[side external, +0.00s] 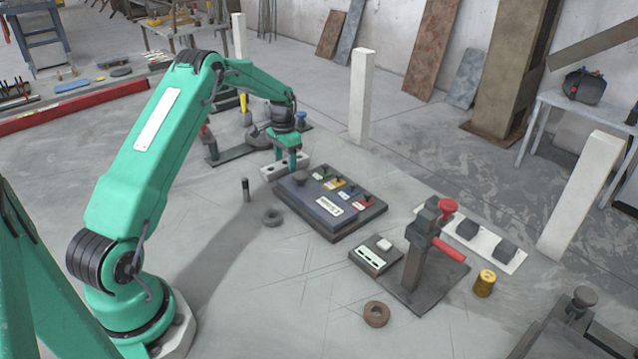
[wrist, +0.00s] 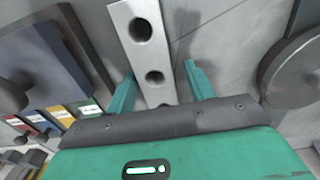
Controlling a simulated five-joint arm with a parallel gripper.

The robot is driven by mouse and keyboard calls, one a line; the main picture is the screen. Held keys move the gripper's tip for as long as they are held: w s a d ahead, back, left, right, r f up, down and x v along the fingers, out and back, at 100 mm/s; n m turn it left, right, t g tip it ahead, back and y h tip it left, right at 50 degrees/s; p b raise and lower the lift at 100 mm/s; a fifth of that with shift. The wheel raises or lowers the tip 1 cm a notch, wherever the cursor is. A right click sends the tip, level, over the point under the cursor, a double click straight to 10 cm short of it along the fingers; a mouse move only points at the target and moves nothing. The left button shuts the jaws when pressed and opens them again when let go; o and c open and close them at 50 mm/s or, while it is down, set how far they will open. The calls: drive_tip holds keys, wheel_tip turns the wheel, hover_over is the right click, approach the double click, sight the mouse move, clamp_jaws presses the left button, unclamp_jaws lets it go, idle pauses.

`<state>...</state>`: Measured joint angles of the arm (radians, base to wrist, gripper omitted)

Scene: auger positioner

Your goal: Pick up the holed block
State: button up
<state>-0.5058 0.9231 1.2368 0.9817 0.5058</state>
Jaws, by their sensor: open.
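The holed block (side external: 271,172) is a light grey bar lying on the floor, just behind the dark panel board. In the wrist view the holed block (wrist: 148,55) runs upright through the picture, with round dark holes along its face. My gripper (side external: 286,159) points down at the block, with its green fingers at block height. In the wrist view my gripper (wrist: 159,72) is open, with one finger on each side of the bar. A gap shows between the right finger and the block; the left finger is close to its edge. The block's near end is hidden by the gripper body.
The panel board (side external: 330,206) with a knob and coloured tags lies close in front of the block. A dark round disc (wrist: 293,68) is to the right in the wrist view.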

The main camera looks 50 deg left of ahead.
clamp_jaws()
drive_tip(key=shift+r, duration=0.2)
idle(0.3)
drive_tip(key=shift+w+r, duration=0.1)
drive_tip(key=shift+r, duration=0.05)
drive_tip(key=shift+r, duration=1.25)
drive_tip(key=d+r, duration=0.8)
drive_tip(key=d, duration=0.3)
drive_tip(key=shift+s+d, duration=0.25)
drive_tip(key=shift+d, duration=0.1)
drive_tip(key=shift+r, duration=0.1)
